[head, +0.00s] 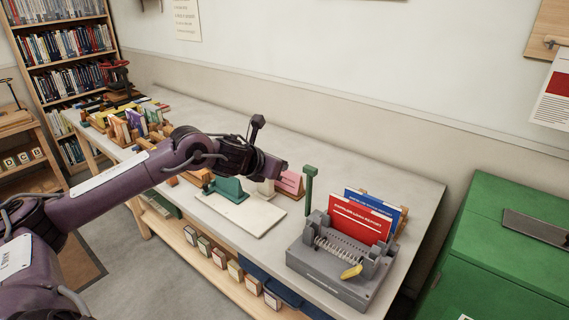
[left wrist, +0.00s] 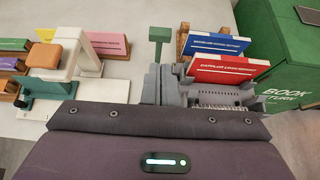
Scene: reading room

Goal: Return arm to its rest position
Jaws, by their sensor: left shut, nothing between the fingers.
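My left arm comes in from the left in the head view, stretched out over the long grey table (head: 395,185). Its gripper (head: 284,168) is shut and empty, held above the table near a pink booklet (head: 291,184). A grey binding machine (head: 335,262) with a green lever (head: 309,185) stands to the right of the gripper. My right gripper does not show in either view.
A red booklet (head: 357,222) and a blue booklet (head: 380,208) stand upright behind the machine. A pale board (head: 245,212) and a green stand (head: 229,189) lie beneath the arm. A green book-return box (head: 500,260) stands at right. A bookshelf (head: 65,50) is at far left.

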